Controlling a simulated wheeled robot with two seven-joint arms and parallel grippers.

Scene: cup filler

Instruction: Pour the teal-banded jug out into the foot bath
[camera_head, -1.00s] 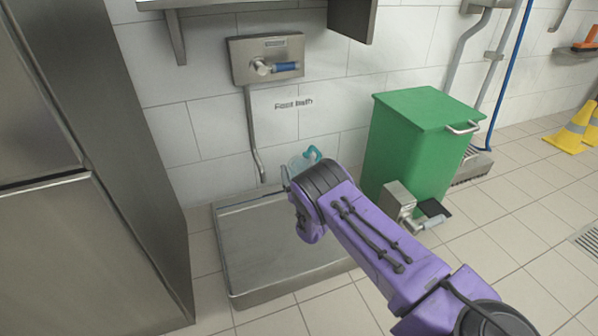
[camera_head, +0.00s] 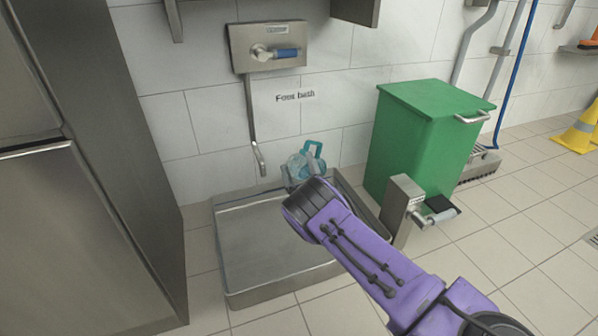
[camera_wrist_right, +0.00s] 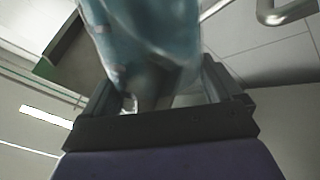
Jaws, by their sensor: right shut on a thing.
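The jug (camera_head: 300,168), clear with teal parts and a teal handle, is above the back edge of the foot bath. It looks tilted, but my arm hides its lower part. The foot bath (camera_head: 265,245) is a shallow steel tray on the floor; its bare bottom shows. In the right wrist view the jug (camera_wrist_right: 150,40) fills the space between the fingers. My right gripper (camera_wrist_right: 160,95) is shut on the jug; in the head view it is mostly behind my purple wrist. I cannot see any stream of liquid. My left gripper is not in view.
A wall pipe (camera_head: 254,135) hangs behind the bath, below a steel tap panel (camera_head: 268,48). A green bin (camera_head: 425,140) and a steel pedal box (camera_head: 402,208) stand to the right. A steel cabinet (camera_head: 85,230) closes off the left. Open tiled floor lies at right.

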